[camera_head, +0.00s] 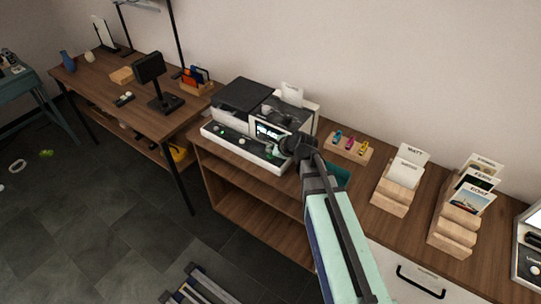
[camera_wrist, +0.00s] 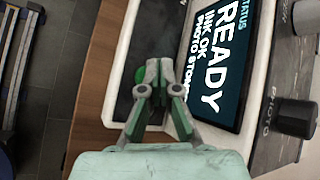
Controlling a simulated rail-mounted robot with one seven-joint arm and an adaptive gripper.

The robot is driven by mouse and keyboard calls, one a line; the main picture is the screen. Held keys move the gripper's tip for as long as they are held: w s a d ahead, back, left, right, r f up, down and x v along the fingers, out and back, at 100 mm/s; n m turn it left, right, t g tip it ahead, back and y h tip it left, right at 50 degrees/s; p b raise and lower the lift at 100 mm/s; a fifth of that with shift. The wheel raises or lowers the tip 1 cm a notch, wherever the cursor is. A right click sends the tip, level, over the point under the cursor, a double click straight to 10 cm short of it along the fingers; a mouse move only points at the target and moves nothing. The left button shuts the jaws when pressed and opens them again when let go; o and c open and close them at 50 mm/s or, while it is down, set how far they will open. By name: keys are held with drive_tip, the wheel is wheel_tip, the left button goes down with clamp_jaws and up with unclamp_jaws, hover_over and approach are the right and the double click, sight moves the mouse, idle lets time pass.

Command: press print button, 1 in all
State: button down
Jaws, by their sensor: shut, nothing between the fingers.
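The printer (camera_head: 240,112) stands on the wooden counter, with a black lid and a white front panel. Its screen (camera_head: 268,131) is lit; in the wrist view the screen (camera_wrist: 218,65) reads "STATUS READY INK OK", with more text partly covered. A round green button (camera_wrist: 140,76) shows on the dark panel beside the screen, partly hidden behind my fingers. In the head view my wrist hides much of the panel's right end.
A black knob (camera_wrist: 296,117) stands on the printer beyond the screen. A wooden holder with small colored bottles (camera_head: 348,147) is right of the printer. Card stands (camera_head: 399,187) are farther right. The desk (camera_head: 140,105) is at left.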

sight(271, 156)
drive_tip(key=shift+f, duration=0.4)
drive_tip(key=shift+f+b, duration=0.35)
drive_tip(key=shift+f, duration=0.1)
idle(0.7)
drive_tip(key=shift+r, duration=0.2)
drive_tip(key=shift+r+p, duration=0.7)
drive_tip(key=shift+p, duration=0.1)
drive_tip(key=shift+r, duration=0.1)
drive_tip(key=shift+r+p, duration=1.9)
drive_tip(key=shift+r, duration=0.55)
